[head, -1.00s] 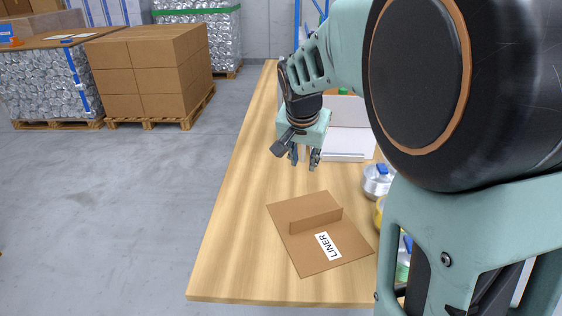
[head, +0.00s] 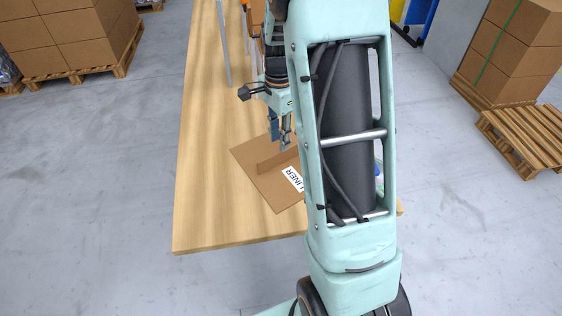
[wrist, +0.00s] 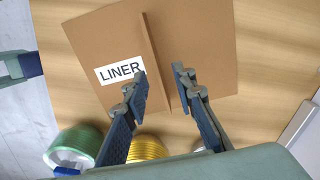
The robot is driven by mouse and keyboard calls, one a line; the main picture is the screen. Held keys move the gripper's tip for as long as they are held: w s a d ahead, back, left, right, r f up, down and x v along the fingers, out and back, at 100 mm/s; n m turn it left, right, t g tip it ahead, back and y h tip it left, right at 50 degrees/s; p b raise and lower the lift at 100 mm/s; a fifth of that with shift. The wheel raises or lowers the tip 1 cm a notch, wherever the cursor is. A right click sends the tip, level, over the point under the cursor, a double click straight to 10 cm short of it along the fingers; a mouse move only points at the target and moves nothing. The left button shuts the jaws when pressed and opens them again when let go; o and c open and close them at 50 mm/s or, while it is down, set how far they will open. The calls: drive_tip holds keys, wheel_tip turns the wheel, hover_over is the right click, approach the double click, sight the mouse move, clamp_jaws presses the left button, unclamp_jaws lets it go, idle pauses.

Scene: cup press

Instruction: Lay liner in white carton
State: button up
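The liner (head: 250,160) is a flat brown cardboard sheet with a raised upright rib and a white LINER label. It lies on the wooden table. In the wrist view the liner (wrist: 195,40) fills the upper middle, and its rib runs down toward the space between my fingers. My gripper (head: 281,143) is above the liner near the rib, with its fingers pointing down. In the wrist view my gripper (wrist: 160,88) is open, with a finger on each side of the rib's line and nothing clearly held. The white carton is not clearly visible now.
A green-ringed object (wrist: 75,145) and a yellow-ringed object (wrist: 148,148) stand close to my fingers in the wrist view. A pale edge (wrist: 300,130) shows at right. The table's left side (head: 205,190) is bare. My arm hides the table's right part.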

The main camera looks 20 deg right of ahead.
sight(282, 158)
drive_tip(key=shift+s+d+f, duration=0.15)
drive_tip(key=shift+f, duration=1.25)
drive_tip(key=shift+s+d+f, duration=0.1)
drive_tip(key=shift+f, duration=1.25)
drive_tip(key=shift+c, duration=0.5)
clamp_jaws()
